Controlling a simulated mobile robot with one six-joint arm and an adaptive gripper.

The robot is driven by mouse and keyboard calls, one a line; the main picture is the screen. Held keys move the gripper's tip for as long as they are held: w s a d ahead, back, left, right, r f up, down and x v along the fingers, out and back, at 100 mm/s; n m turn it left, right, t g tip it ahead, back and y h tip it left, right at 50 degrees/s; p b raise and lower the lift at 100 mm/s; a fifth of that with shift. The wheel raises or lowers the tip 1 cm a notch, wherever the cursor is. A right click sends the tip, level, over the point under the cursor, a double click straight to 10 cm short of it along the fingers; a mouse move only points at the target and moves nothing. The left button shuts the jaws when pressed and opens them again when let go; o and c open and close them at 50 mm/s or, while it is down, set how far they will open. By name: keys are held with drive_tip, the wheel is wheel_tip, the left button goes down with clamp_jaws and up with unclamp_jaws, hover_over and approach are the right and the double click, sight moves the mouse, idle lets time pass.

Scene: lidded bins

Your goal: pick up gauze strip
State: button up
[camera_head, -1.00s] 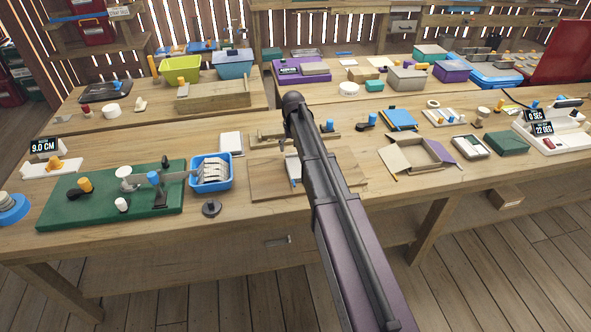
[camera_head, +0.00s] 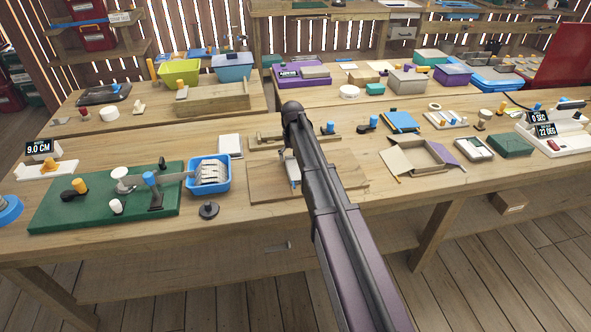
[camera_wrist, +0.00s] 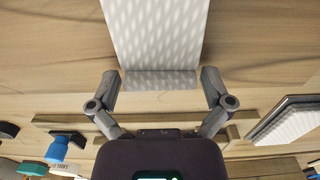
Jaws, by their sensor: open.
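The gauze strip (camera_wrist: 155,32) is a white, textured band over the wooden surface at the top middle of the wrist view. Its near end is shaded and lies between the fingers of my gripper (camera_wrist: 161,82). The gripper is open, one finger on each side of the strip, with gaps left and right. In the head view a small pale piece (camera_head: 292,168) shows beside my arm above a wooden board (camera_head: 262,186); my arm hides much of this spot, and I cannot tell whether the piece is strip or gripper.
A blue tray (camera_head: 224,186) holding pale folded pieces and a green board (camera_head: 60,219) with knobs stand left. A white pad (camera_head: 231,143) lies behind the board. An open cardboard box (camera_head: 418,172) stands right. A dark round knob (camera_head: 208,210) sits near the front edge.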

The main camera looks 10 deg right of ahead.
drive_tip(key=c, duration=0.7)
drive_tip(key=shift+r, duration=0.2)
wheel_tip(320, 180, up, 4)
drive_tip(key=p, duration=0.4)
drive_tip(key=shift+f, duration=0.2)
drive_tip(key=s, duration=0.5)
drive_tip(key=s+d, duration=0.1)
drive_tip(key=s, duration=0.4)
drive_tip(key=s+r+p, duration=0.1)
drive_tip(key=s, duration=0.5)
drive_tip(key=shift+d, duration=0.2)
